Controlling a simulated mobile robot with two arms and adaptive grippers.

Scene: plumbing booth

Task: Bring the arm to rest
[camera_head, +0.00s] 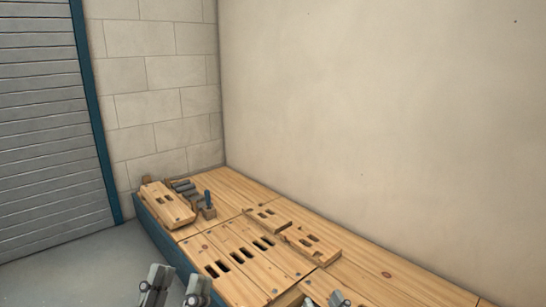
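My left gripper (176,284) shows at the bottom of the head view, in front of the workbench's blue front side. Its two grey fingers stand apart with nothing between them. My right gripper (325,299) shows only as small grey parts at the bottom edge, over the bench top. Most of it is cut off, so its opening cannot be judged. No arm links can be made out clearly.
The wooden workbench (232,187) runs along the beige wall. A slotted wooden block (168,204), grey cylindrical pieces (183,188) and a small blue-handled item (208,203) sit at its far left. Slotted boards (311,245) lie mid-bench. Grey floor (75,262) is clear at left.

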